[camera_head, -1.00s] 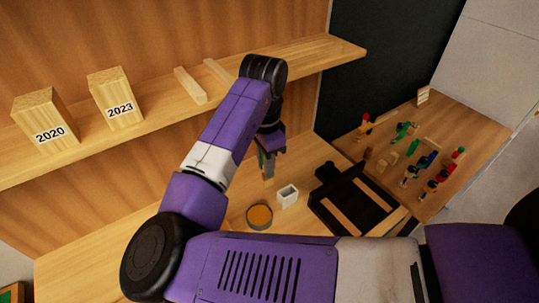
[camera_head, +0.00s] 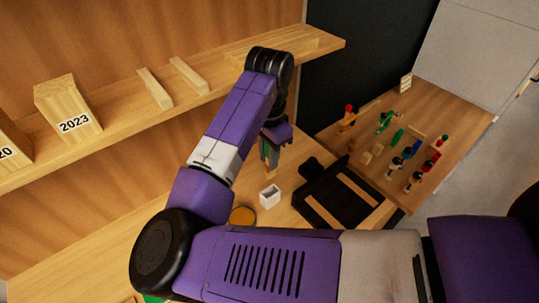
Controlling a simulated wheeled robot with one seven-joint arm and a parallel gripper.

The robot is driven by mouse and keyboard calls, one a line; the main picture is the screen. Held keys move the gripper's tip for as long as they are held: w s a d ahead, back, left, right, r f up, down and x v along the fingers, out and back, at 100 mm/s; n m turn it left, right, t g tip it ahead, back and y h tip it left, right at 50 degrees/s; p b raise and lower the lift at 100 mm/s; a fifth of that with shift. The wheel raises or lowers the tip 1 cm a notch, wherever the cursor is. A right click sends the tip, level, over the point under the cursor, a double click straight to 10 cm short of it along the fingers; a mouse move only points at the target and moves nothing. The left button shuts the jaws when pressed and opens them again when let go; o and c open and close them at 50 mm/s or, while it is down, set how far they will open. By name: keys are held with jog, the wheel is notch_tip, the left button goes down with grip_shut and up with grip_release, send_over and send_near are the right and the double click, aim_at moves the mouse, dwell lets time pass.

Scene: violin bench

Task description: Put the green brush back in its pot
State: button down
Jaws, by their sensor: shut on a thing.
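My gripper (camera_head: 270,156) is at the end of my purple arm, pointing down above the bench. It is shut on a slim upright thing with green on it, which looks like the green brush (camera_head: 266,150); a tan end shows below the fingers. The fingers hide much of it. A small white square pot (camera_head: 270,196) with an open top stands on the bench just below the gripper in the picture. The brush end appears above the pot and apart from it; the exact height is hard to judge.
A round orange-topped tin (camera_head: 242,215) sits left of the pot, partly behind my arm. A black tray (camera_head: 312,207) with wooden strips lies to the right. A side table (camera_head: 455,110) holds several small coloured items. A shelf (camera_head: 120,125) with blocks runs behind.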

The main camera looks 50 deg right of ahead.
aim_at(269, 178)
jog(key=shift+f+b, duration=1.95)
jog(key=shift+f, duration=1.4)
jog(key=shift+f, duration=0.1)
jog(key=shift+f, duration=0.35)
jog(key=shift+f+b, duration=1.7)
jog(key=shift+f, duration=0.9)
jog(key=c, duration=1.2)
grip_release()
jog(key=shift+o, duration=0.2)
jog(key=shift+r, duration=0.15)
notch_tip(269, 178, up, 8)
jog(key=shift+f, duration=0.2)
